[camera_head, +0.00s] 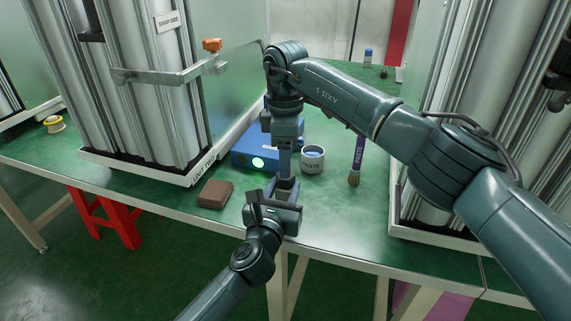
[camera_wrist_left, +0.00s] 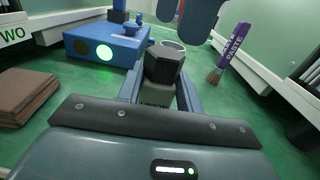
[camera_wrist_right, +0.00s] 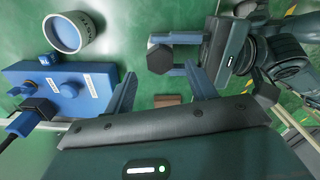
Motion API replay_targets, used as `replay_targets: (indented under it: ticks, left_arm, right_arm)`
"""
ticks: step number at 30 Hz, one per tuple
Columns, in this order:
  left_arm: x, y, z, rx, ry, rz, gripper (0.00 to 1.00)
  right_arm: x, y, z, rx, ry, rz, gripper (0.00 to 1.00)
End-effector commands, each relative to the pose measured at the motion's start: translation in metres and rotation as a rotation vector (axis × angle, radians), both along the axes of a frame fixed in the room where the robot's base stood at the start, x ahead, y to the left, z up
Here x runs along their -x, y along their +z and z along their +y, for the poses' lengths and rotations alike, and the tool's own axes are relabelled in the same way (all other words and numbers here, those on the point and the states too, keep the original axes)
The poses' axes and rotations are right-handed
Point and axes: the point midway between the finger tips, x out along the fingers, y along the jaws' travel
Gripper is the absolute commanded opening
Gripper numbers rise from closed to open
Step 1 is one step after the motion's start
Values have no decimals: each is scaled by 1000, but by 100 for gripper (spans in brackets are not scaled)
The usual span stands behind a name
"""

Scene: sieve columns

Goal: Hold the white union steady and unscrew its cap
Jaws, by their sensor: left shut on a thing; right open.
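The union shows in the left wrist view as a dark hexagonal cap (camera_wrist_left: 163,65) above a greyish body lettered UNION (camera_wrist_left: 155,103); I see no clear white on it. My left gripper (camera_head: 284,187) is shut on the body, near the table's front edge. In the right wrist view the cap (camera_wrist_right: 160,59) stands out between the left gripper's blue fingers. My right gripper (camera_head: 285,158) comes down from above and is open. In the head view the grippers mostly hide the union.
A blue box (camera_head: 252,153) with a lit green spot stands behind the grippers. A paste cup (camera_head: 313,160) and a purple-handled brush (camera_head: 357,160) are to the right. Tall sieve columns (camera_head: 140,80) flank the green table (camera_head: 330,215).

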Motion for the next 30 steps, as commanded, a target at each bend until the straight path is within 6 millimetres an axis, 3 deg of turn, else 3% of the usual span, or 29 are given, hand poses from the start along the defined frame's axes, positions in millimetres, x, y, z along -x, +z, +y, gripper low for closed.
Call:
replay_targets:
  ticks: [6, 9, 21, 30]
  left_arm:
    - [0, 0, 0, 0, 0, 1, 0]
    - [0, 0, 0, 0, 0, 1, 0]
    - [0, 0, 0, 0, 0, 1, 0]
    - [0, 0, 0, 0, 0, 1, 0]
  right_arm:
    - [0, 26, 2, -3, -213, -1, 56]
    - [0, 28, 1, -1, -268, 2, 56]
    - [1, -29, 0, 1, -274, 4, 56]
    - [0, -48, 0, 0, -273, 1, 56]
